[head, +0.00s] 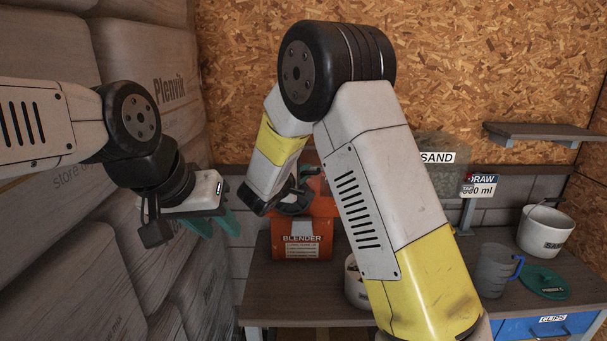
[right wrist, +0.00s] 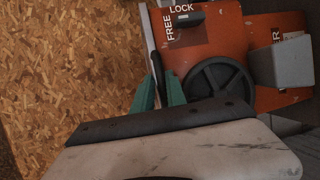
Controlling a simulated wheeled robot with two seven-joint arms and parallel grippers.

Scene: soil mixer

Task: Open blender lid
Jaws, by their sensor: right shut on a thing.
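The orange blender (head: 300,248) stands on the bench against the back wall, its front label facing me. In the right wrist view its orange body (right wrist: 228,38) shows a black latch (right wrist: 190,19) beside the words FREE and LOCK, and a dark round part. My left gripper (head: 213,225) hangs empty left of the blender, fingers apart.
A white container (head: 355,285) is partly hidden behind my right arm. A grey jug (head: 495,270), a green lid (head: 544,282) and a white bucket (head: 546,230) stand on the right of the bench. Stacked bags (head: 80,240) fill the left side.

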